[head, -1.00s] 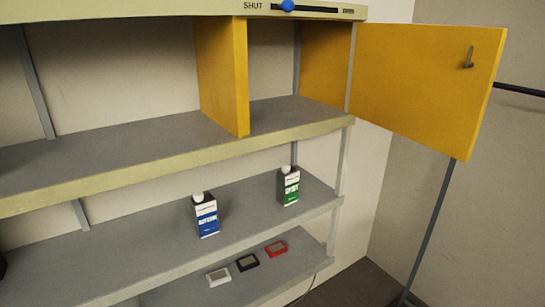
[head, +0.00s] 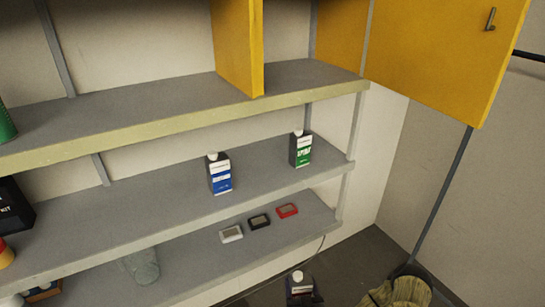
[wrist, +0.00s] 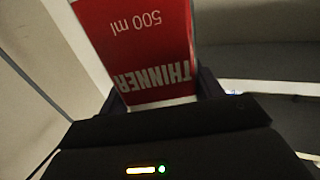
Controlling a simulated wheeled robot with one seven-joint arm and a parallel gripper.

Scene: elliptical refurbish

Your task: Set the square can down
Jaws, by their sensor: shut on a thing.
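A red and white square can lettered THINNER 500 ml (wrist: 135,45) fills the upper middle of the wrist view. My gripper (wrist: 158,92) is shut on it, with a dark finger at each side. In the head view, a dark can top with a white cap (head: 298,277) shows at the bottom edge, in front of the shelves and apart from them; it appears to be the held can. Two other square cans stand upright on the middle shelf (head: 150,191): a blue-labelled one (head: 220,177) and a green-labelled one (head: 300,150).
The lower shelf holds white, black and red small boxes (head: 259,221) and a clear jar (head: 143,266). A yellow door (head: 440,55) hangs open at upper right. The middle shelf has free room left of the blue-labelled can.

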